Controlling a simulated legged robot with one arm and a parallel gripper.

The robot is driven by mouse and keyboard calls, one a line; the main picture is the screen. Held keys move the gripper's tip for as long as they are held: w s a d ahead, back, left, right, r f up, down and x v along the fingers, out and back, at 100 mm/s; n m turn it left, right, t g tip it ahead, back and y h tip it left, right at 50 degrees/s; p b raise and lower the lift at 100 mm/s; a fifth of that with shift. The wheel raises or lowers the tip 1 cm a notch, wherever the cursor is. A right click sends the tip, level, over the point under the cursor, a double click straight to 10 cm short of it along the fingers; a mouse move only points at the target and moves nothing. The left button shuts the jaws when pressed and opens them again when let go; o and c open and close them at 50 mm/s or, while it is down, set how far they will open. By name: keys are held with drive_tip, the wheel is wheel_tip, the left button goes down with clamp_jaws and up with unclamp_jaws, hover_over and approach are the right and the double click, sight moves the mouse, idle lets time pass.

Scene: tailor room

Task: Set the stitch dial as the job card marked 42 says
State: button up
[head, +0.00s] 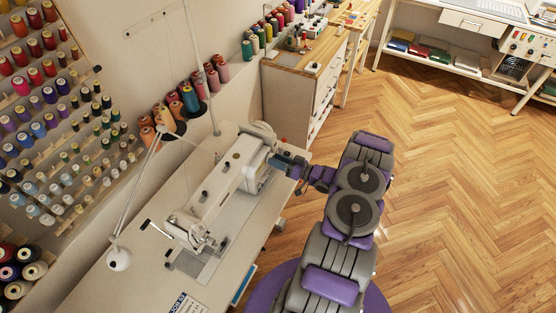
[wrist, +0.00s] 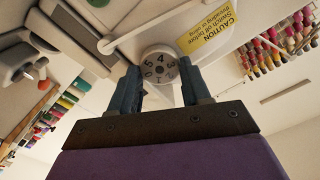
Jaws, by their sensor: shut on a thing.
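The stitch dial (wrist: 158,68) is a round pale knob with dark digits on the end of the white sewing machine (head: 222,190). The digits 5, 4 and 3 show along its upper and right side, with others lower left; I cannot tell which one is set. My gripper (wrist: 161,88) has its two blue-grey fingers on either side of the dial and is shut on it. In the head view my gripper (head: 277,161) is at the machine's far right end, where the dial is hidden. A job card (head: 184,304) lies at the table's front, cut off by the frame; its number is unclear.
The machine stands on a pale sewing table (head: 135,278) with a lamp (head: 119,258) at its left. A yellow caution label (wrist: 207,28) is close to my fingers. Thread racks (head: 60,120) line the wall. The wooden floor (head: 450,180) at right is clear.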

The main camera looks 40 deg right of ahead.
drive_tip(key=m, duration=0.5)
drive_tip(key=shift+d+m, duration=0.25)
drive_tip(key=shift+m, duration=0.15)
drive_tip(key=shift+a+f+m+b, duration=0.15)
drive_tip(key=shift+m+b, duration=0.1)
drive_tip(key=shift+m, duration=3.55)
drive_tip(key=shift+d+f+m+b, duration=0.1)
drive_tip(key=shift+f+m+b, duration=0.1)
drive_tip(key=shift+m, duration=3.6)
drive_tip(key=shift+a, duration=0.1)
